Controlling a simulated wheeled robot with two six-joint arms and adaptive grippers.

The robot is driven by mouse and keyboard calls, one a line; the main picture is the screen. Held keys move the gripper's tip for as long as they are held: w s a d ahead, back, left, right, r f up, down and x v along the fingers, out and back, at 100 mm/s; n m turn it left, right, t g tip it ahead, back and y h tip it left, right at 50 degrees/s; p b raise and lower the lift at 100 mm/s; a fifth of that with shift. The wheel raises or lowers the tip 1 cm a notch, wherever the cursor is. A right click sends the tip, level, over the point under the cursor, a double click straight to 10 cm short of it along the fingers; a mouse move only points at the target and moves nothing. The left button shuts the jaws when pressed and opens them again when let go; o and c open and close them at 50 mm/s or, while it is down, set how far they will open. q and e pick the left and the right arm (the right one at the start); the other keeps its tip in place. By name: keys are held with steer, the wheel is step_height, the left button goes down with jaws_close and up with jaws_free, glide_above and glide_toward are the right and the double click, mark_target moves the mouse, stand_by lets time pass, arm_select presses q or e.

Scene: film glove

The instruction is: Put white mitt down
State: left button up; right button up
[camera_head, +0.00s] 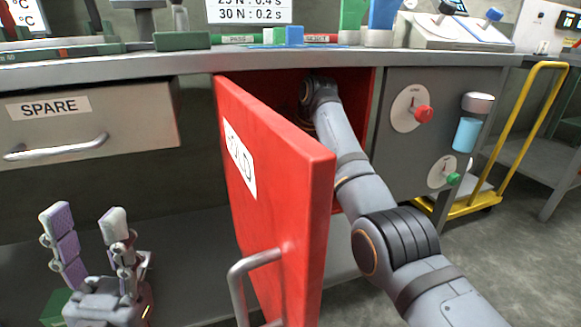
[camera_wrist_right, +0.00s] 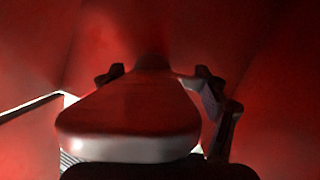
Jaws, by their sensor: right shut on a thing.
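The white mitt (camera_wrist_right: 130,122) fills the middle of the right wrist view, its pale rounded end toward the camera and its upper face tinted red. My right gripper (camera_wrist_right: 156,76) is shut on it, with finger parts showing on both sides. The mitt is inside a red-walled space; I cannot tell whether it touches the floor there. In the head view my right arm reaches into the red compartment (camera_head: 366,100), which hides the mitt and right gripper. My left gripper (camera_head: 87,222) is open and empty at the lower left, pointing up.
The compartment's red door (camera_head: 290,200) stands open toward me, left of my right arm; its label is partly readable, ending "OLD". A SPARE drawer (camera_head: 90,118) is at left. A panel with red and green knobs (camera_head: 410,150) is at right, beside a yellow cart (camera_head: 525,130).

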steer(key=shift+f, duration=0.1)
steer(key=o, duration=1.6)
steer(key=shift+c, duration=0.2)
